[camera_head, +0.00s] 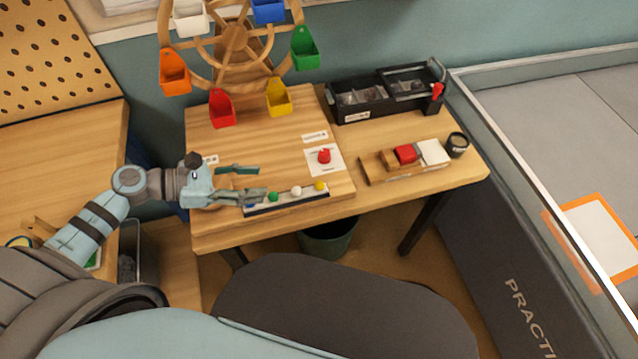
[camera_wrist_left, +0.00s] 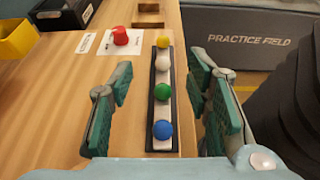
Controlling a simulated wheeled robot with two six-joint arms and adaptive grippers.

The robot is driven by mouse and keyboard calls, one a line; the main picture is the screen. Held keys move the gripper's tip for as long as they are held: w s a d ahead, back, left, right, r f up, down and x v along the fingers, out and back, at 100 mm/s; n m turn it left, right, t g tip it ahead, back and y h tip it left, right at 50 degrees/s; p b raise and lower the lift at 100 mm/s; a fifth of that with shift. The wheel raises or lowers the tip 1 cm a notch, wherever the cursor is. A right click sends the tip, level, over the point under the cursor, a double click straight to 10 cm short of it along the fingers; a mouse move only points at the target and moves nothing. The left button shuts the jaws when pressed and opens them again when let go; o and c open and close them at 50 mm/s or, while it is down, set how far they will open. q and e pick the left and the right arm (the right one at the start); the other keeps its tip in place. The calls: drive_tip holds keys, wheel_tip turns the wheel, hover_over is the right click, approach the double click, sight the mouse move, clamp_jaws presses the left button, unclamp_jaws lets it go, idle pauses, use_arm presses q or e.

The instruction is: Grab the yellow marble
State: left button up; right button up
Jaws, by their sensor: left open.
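The yellow marble (camera_head: 319,186) sits at the right end of a narrow dark-edged tray (camera_head: 290,201) near the table's front edge. A white marble (camera_head: 296,190) and a green marble (camera_head: 273,196) lie in the same row. In the left wrist view the yellow marble (camera_wrist_left: 163,42) is at the far end, with white (camera_wrist_left: 162,63), green (camera_wrist_left: 162,92) and blue (camera_wrist_left: 163,129) marbles nearer. My left gripper (camera_head: 260,182) is open and empty, its fingers on either side of the tray's near end, apart from the yellow marble. My right gripper is not seen.
A red button (camera_head: 324,156) on a white card stands behind the tray. A wooden wheel with coloured buckets (camera_head: 235,45) stands at the back. A black organiser (camera_head: 385,95) and a block holder (camera_head: 410,160) are to the right. A bin (camera_head: 328,240) is below the table.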

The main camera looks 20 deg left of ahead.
sight(314, 186)
use_arm(q)
drive_tip(key=x, duration=0.9)
drive_tip(key=f+x, duration=0.1)
drive_tip(key=x, duration=0.4)
drive_tip(key=shift+s+f, duration=0.1)
drive_tip(key=shift+s, duration=0.2)
drive_tip(key=c, duration=1)
